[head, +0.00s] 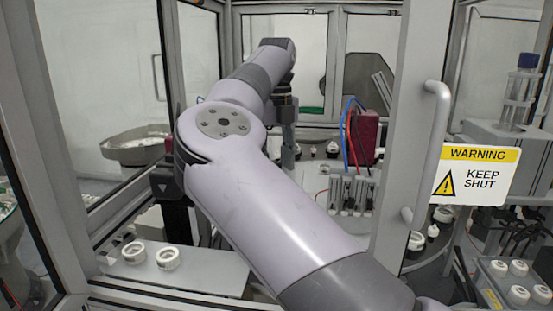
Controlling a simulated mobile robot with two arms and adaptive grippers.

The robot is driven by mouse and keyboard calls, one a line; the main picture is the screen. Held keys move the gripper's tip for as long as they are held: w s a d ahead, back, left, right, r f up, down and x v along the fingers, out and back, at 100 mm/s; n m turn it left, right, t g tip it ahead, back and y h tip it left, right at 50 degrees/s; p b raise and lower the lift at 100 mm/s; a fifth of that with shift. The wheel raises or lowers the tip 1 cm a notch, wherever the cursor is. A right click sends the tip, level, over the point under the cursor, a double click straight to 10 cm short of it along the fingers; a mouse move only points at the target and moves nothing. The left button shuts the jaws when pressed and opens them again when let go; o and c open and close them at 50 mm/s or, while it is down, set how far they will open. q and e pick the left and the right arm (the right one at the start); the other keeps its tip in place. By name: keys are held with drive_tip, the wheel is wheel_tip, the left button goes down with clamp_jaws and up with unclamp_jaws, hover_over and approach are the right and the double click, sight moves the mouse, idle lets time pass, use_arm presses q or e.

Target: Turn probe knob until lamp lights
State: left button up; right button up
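My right arm reaches through the open front of the cell, and its wrist points down at the back. My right gripper (288,155) hangs at the end of it, small and dark, partly behind my own arm. I cannot tell whether its fingers are open or shut, or whether they touch anything. A dark red box (367,137) with blue and red wires stands just right of the gripper. I cannot make out a probe knob or a lamp; my arm covers much of the middle. My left gripper is not in view.
A grey plate (200,268) with two white caps (168,258) lies at lower left. A metal bowl (135,148) stands behind it. The door frame with a handle (431,150) and warning sign (475,176) is at right. More caps (518,295) sit on a lower right tray.

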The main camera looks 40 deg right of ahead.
drive_tip(key=shift+o, duration=0.2)
wheel_tip(320, 180, up, 8)
drive_tip(key=shift+r, duration=2.05)
